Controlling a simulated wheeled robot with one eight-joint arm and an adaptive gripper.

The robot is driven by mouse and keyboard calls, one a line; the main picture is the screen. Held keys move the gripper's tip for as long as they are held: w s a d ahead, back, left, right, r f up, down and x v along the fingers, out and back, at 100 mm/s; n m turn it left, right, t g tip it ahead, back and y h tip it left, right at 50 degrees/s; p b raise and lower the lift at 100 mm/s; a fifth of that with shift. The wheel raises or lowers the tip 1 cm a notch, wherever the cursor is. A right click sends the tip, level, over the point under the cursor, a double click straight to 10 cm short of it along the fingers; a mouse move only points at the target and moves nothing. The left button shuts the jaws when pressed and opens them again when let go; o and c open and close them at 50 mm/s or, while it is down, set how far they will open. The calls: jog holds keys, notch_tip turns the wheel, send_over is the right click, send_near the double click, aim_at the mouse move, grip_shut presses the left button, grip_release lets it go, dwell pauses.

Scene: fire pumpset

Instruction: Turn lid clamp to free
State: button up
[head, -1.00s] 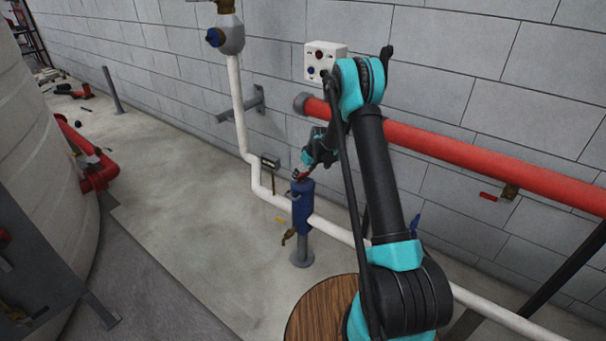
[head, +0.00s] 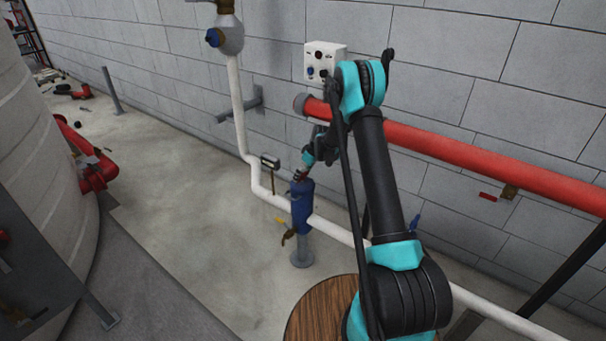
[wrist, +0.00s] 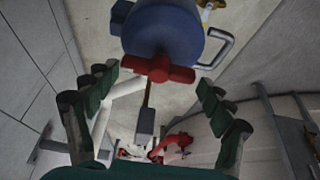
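The lid clamp is a red winged knob (wrist: 158,69) on the side of the blue strainer housing's round lid (wrist: 165,28) in the wrist view. Its wings lie roughly crosswise in the picture. In the head view the blue housing (head: 302,208) stands on a grey foot by the white pipe, and the clamp is too small and covered to make out. My gripper (wrist: 158,80) is open, with one finger left and one right of the red clamp, apart from it. In the head view my gripper (head: 301,174) is right at the housing's top.
A metal loop handle (wrist: 221,48) sticks out beside the lid. The white pipe (head: 335,230) runs along the block wall, under a thick red pipe (head: 480,160). A small grey gauge box (head: 270,161) stands left of the housing. Open floor (head: 200,240) lies to the left.

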jog(key=shift+o, duration=1.4)
jog(key=shift+d+r, duration=0.1)
jog(key=v, duration=1.2)
